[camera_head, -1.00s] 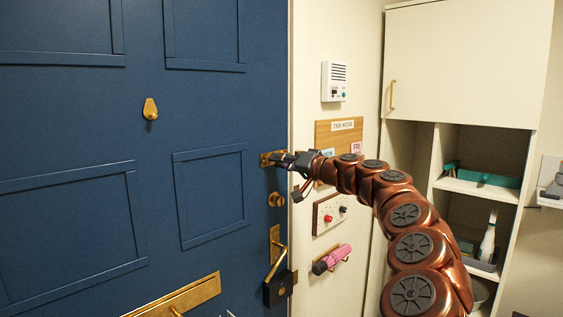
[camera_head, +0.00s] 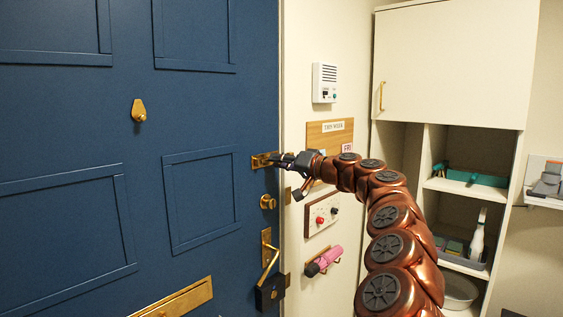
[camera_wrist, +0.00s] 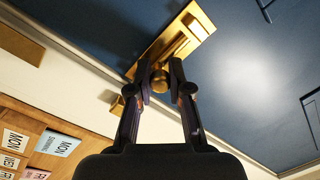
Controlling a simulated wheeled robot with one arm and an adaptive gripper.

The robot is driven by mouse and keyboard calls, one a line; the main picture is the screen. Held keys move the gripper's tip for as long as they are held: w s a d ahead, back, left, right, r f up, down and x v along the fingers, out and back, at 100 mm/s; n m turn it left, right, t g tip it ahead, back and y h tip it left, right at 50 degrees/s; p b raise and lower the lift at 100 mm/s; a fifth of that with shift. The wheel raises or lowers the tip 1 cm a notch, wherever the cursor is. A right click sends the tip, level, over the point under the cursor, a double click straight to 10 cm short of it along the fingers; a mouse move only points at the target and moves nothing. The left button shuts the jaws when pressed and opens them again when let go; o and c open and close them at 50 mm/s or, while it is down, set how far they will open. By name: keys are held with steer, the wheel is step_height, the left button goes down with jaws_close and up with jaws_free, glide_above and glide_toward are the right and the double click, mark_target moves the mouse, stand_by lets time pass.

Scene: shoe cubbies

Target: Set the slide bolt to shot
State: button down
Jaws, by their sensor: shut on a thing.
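The brass slide bolt (camera_head: 262,160) is mounted on the blue door near its right edge, above a round brass knob. In the wrist view its brass plate and bar (camera_wrist: 187,36) run diagonally across the door, with a round brass knob (camera_wrist: 160,80) at the near end. My gripper (camera_head: 284,160) reaches the bolt from the right. In the wrist view its two dark fingers (camera_wrist: 159,78) are closed around the bolt's knob. A brass keeper (camera_wrist: 117,106) shows on the frame side, partly behind the left finger. The bar's tip is hidden by the fingers.
On the wall right of the door are an intercom (camera_head: 324,82), a calendar board (camera_head: 330,132), a switch panel (camera_head: 321,214) and a pink rolled thing (camera_head: 323,261). Cubbies stand further right.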

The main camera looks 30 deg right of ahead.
steer(key=c, duration=1.2)
jaws_free()
steer(key=shift+s+d+r, duration=0.1)
steer(key=shift+d+r, duration=0.05)
steer(key=shift+d, duration=0.1)
steer(key=shift+c, duration=0.2)
steer(key=shift+o, duration=0.9)
steer(key=shift+a, duration=0.1)
steer(key=v, duration=1.2)
steer(key=shift+a, duration=0.1)
